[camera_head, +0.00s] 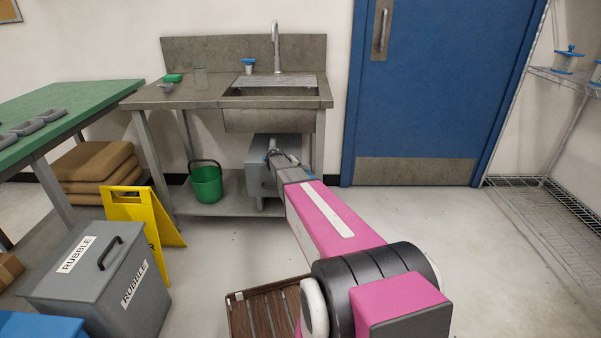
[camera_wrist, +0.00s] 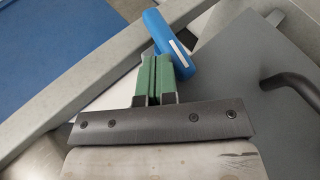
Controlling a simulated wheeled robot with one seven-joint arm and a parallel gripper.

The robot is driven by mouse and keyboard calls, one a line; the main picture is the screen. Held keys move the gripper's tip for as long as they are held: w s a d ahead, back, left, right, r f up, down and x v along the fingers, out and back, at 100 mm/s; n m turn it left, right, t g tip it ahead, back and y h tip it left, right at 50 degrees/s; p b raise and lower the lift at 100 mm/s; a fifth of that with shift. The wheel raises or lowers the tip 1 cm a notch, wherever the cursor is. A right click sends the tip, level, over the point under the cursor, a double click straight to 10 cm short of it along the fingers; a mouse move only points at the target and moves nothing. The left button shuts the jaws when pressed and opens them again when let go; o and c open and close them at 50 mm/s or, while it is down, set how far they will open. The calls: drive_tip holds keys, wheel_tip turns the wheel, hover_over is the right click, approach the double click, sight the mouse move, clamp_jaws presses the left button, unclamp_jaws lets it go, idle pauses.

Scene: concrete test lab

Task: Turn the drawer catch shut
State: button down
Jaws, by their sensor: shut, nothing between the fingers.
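A grey drawer unit (camera_head: 257,180) stands on the lower shelf under the sink, partly hidden behind my arm in the head view. In the wrist view, its grey front (camera_wrist: 245,85) bears a blue catch (camera_wrist: 172,42) with a white stripe, lying at a slant. A dark bar handle (camera_wrist: 292,84) is at the right. My gripper (camera_wrist: 161,58) has its green fingers shut together and empty. The fingertips are right at the lower side of the blue catch; I cannot tell whether they touch it. In the head view, the fingertips are too small to make out.
The steel sink bench (camera_head: 175,95) stands above the drawer unit, its legs on both sides. A green bucket (camera_head: 206,184) is on the shelf to the left. A yellow floor sign (camera_head: 140,212) and a grey rubble bin (camera_head: 90,275) stand further left. The floor at right is clear.

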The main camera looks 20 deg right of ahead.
drive_tip(key=shift+r, duration=0.1)
drive_tip(key=shift+r, duration=0.7)
drive_tip(key=shift+r, duration=0.1)
drive_tip(key=s+a+r, duration=0.1)
drive_tip(key=a+r, duration=0.5)
drive_tip(key=r, duration=0.4)
drive_tip(key=shift+s+a, duration=0.25)
drive_tip(key=shift+s, duration=0.15)
drive_tip(key=shift+r, duration=0.1)
